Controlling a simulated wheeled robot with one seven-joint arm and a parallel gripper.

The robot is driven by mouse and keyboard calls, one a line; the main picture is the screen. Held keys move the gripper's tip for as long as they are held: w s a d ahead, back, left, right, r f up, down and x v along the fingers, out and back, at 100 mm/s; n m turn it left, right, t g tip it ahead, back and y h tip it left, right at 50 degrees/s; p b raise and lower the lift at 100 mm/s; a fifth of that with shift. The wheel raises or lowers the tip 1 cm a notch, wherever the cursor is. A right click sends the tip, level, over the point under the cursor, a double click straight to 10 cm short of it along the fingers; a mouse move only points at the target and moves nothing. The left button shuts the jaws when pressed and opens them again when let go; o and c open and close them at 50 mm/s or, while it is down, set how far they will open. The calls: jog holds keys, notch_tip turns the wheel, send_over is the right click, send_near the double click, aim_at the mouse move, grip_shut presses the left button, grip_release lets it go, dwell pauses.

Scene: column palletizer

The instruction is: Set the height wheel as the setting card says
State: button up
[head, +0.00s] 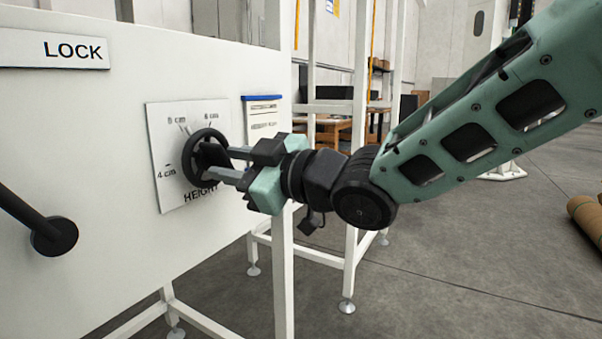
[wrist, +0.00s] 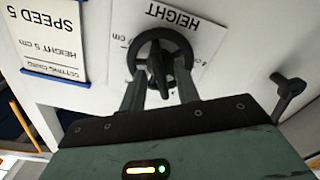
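The black height wheel (head: 207,157) stands on a white dial plate (head: 168,185) marked HEIGHT, with 4 cm at lower left and two blurred cm marks at the top. It also shows upside down in the wrist view (wrist: 178,47), with a dark bar across its middle. Its pointer setting cannot be read. My gripper (head: 232,165) faces the wheel; in the wrist view its fingers (wrist: 160,88) are apart on either side of the bar, with gaps. Contact with the rim is unclear. The setting card (wrist: 48,40) appears to read HEIGHT 5 cm and SPEED 5.
A black lever (head: 50,232) sticks out of the white panel (head: 90,130) at lower left, below a LOCK label (head: 60,50). A white frame post (head: 283,260) stands beside the panel.

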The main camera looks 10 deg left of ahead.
jog(key=v, duration=1.7)
jog(key=shift+p, duration=0.3)
